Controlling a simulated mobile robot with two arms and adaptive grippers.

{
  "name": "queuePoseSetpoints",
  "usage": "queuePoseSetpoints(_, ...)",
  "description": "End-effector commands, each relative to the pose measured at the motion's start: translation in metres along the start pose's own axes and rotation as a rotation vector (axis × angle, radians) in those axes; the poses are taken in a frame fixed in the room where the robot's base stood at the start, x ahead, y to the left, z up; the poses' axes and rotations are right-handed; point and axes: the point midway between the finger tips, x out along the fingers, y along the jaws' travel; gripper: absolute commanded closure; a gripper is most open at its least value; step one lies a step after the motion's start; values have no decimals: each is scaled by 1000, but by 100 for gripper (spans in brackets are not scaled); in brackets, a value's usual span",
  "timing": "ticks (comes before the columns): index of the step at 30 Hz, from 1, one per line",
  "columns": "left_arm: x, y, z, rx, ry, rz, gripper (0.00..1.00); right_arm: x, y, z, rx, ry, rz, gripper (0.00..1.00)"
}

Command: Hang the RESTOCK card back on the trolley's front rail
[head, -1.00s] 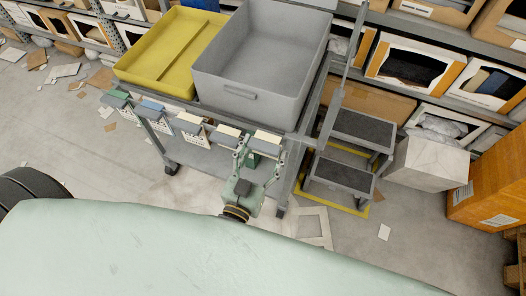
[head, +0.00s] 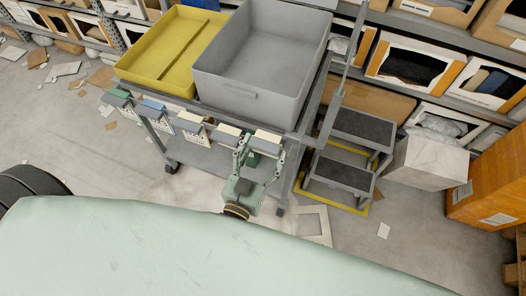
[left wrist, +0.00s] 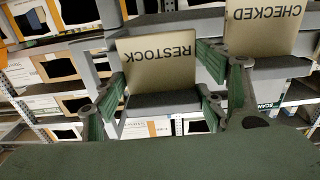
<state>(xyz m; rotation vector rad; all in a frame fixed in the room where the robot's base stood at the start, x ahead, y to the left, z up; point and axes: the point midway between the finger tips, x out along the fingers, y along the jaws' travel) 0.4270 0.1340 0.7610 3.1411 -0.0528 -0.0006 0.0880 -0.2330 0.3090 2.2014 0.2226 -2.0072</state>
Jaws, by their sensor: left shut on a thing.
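The RESTOCK card (left wrist: 158,62) is a cream plate, reading upside down in the left wrist view, with a grey clip part along its edge. My left gripper (left wrist: 152,112) is shut on it, with one green finger at each side. In the head view my left gripper (head: 259,163) is at the right end of the trolley's front rail (head: 206,124), around the rightmost cream card (head: 268,138). I cannot tell if its clip sits fully on the rail. The CHECKED card (left wrist: 262,28) hangs beside it. My right gripper is out of view.
Several other cards, such as a blue-topped one (head: 152,108), line the rail to the left. The trolley carries a yellow tray (head: 170,50) and a grey bin (head: 262,60). A step stool (head: 345,173) stands right of it. Shelves with boxes are behind.

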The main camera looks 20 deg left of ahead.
Motion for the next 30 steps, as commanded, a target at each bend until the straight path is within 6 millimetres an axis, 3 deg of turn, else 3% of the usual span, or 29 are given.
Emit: queuePoseSetpoints(30,0,0,29,0,1,0,59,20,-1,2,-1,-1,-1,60)
